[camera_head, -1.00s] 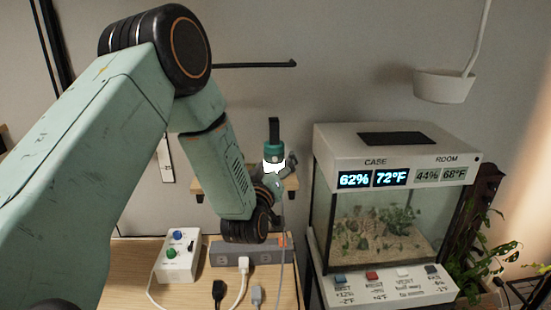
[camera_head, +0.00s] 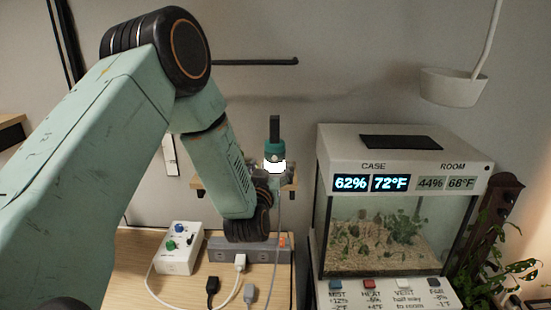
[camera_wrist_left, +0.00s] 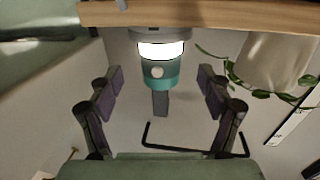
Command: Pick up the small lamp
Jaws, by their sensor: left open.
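The small lamp (camera_head: 275,153) has a teal body, a glowing white band and a dark upright handle. It stands at a small wooden shelf (camera_head: 203,184) on the wall. In the left wrist view the lamp (camera_wrist_left: 160,72) appears upside down, with its base at the shelf edge (camera_wrist_left: 215,14). My left gripper (camera_wrist_left: 158,84) is open, with one finger on each side of the lamp and visible gaps to both. In the head view my left gripper (camera_head: 274,178) is partly hidden by my own wrist and overlaps the lamp's lower part. My right gripper is not in view.
Below are a power strip (camera_head: 227,252) with plugs and cords, and a white control box (camera_head: 178,262). A glass case (camera_head: 385,236) stands right of the lamp. A white pot (camera_head: 453,88) hangs at upper right. A dark wall rod (camera_head: 255,62) juts above the lamp.

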